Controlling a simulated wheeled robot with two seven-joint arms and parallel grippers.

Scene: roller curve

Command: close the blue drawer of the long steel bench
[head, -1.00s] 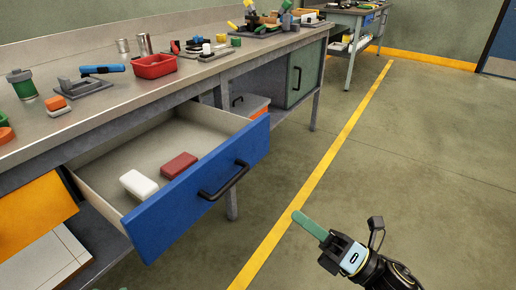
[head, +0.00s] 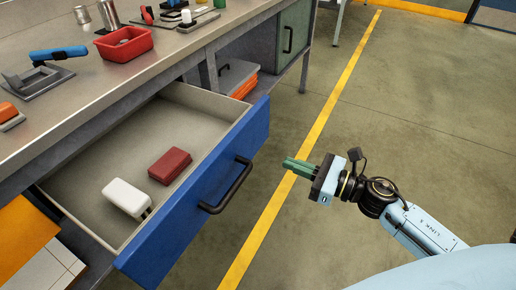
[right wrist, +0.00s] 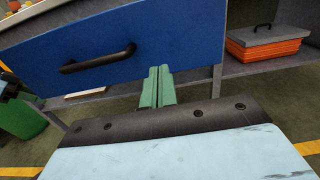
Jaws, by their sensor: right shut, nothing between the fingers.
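The blue drawer (head: 192,205) of the long steel bench (head: 90,85) stands pulled well out, with a black bar handle (head: 228,186) on its front. A white block (head: 126,197) and a dark red block (head: 170,165) lie inside it. My right gripper (head: 288,163), with green fingers, is shut and empty. It is in front of the drawer, to the right of the handle in the head view, apart from it. In the right wrist view the green fingers (right wrist: 158,88) point at the blue front (right wrist: 190,40), right of the handle (right wrist: 98,58).
A red bin (head: 124,43) and a blue-handled tool (head: 58,52) sit on the bench top. An orange panel (head: 22,240) is left of the drawer. An orange and grey case (head: 238,80) lies on the lower shelf. The floor right of the yellow line (head: 318,125) is clear.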

